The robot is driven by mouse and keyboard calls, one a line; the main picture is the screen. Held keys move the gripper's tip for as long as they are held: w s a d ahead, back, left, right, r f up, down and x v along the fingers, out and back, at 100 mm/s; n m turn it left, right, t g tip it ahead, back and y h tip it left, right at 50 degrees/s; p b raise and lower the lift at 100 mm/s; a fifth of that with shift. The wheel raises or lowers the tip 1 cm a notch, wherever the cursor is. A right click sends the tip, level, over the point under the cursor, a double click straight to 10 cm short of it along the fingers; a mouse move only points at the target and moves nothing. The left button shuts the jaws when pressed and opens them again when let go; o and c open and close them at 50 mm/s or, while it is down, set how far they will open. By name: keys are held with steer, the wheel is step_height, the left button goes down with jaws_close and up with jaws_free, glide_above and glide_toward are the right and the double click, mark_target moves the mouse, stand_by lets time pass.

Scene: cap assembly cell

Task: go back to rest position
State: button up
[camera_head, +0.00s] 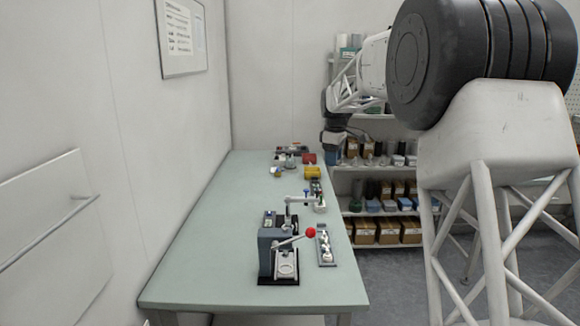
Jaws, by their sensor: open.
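My arm reaches in from the upper right. My gripper (333,156) hangs at its end, pointing down, near the right edge of the table and in front of the shelves at the back. It is open, and I see nothing held in it. The fingers are too small and dark to make out well. A grey press (268,250) with a red-knobbed lever stands on the near part of the pale green table (200,260). A small tray with white parts (325,247) lies to its right. My gripper is well beyond both and apart from them.
Further along the table stand a small white device (319,206), a yellow bin (312,173) and a red bin (309,158). Shelves with cardboard boxes (388,232) stand behind on the right. A wall (190,120) bounds the left. The table's left side is clear.

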steer(key=s+d+r+m, duration=0.1)
steer(key=s+m, duration=0.1)
steer(key=s, duration=0.8)
steer(key=s+d+r+m+t, duration=0.1)
steer(key=s+m, duration=0.1)
steer(key=s, duration=0.9)
steer(key=s+d+r+m, duration=0.1)
steer(key=s+r+m, duration=0.15)
steer(key=s, duration=0.75)
steer(key=s+f+m, duration=0.3)
steer(key=s+f, duration=0.3)
steer(key=s, duration=0.9)
steer(key=s+d+f+m, duration=0.1)
steer(key=s+f+m, duration=0.2)
steer(key=s+f, duration=0.4)
steer(key=s, duration=0.8)
steer(key=shift+s+m+t, duration=0.3)
steer(key=shift+m+t, duration=0.05)
steer(key=shift+t, duration=0.05)
